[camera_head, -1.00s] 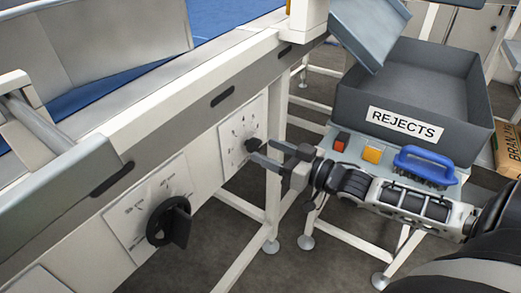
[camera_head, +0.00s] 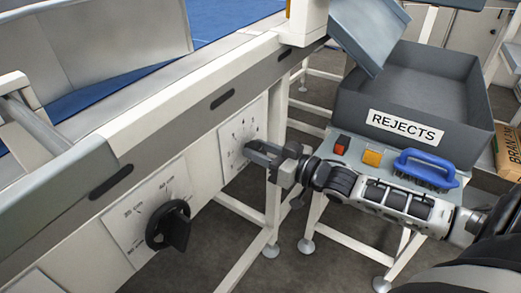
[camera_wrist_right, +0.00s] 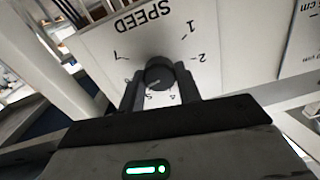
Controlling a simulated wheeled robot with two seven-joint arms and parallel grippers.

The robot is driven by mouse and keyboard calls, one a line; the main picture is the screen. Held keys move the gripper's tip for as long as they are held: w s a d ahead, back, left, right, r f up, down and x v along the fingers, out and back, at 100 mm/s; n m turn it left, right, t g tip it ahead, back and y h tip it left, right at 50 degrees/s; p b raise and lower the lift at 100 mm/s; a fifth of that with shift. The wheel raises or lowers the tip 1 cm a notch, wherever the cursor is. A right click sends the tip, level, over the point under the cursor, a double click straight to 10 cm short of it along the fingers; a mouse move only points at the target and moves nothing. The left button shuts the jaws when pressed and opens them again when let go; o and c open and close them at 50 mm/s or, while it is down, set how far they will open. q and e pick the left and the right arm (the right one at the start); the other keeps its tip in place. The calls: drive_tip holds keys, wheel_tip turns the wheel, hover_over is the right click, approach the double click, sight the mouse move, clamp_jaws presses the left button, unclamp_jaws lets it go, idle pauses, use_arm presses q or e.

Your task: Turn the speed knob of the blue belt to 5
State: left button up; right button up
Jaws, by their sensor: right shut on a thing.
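The speed knob (camera_wrist_right: 160,75) is a small dark round knob on a white dial plate marked SPEED (camera_wrist_right: 150,38), seen upside down in the right wrist view. My right gripper (camera_wrist_right: 160,90) is shut on it, one finger on each side. A pale mark on the knob points roughly towards the 5; the exact setting is hard to tell. In the head view my right gripper (camera_head: 250,151) reaches the dial plate (camera_head: 236,128) from the right, and its fingers hide the knob. The blue belt (camera_head: 225,12) runs above the panel. My left gripper is out of view.
A larger black knob (camera_head: 169,226) with a cm scale sits on the panel to the left.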

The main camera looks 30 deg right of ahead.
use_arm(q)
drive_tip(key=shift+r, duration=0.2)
use_arm(e)
drive_tip(key=shift+r, duration=0.1)
drive_tip(key=shift+n+p, duration=0.8)
drive_tip(key=shift+n, duration=0.2)
drive_tip(key=shift+n+p, duration=0.4)
drive_tip(key=shift+n, duration=0.4)
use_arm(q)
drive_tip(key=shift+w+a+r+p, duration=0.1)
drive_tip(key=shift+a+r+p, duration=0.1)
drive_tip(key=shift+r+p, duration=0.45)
use_arm(e)
drive_tip(key=shift+a+n, duration=0.1)
drive_tip(key=shift+n, duration=1.9)
drive_tip(key=o, duration=1)
drive_tip(key=shift+c, duration=0.2)
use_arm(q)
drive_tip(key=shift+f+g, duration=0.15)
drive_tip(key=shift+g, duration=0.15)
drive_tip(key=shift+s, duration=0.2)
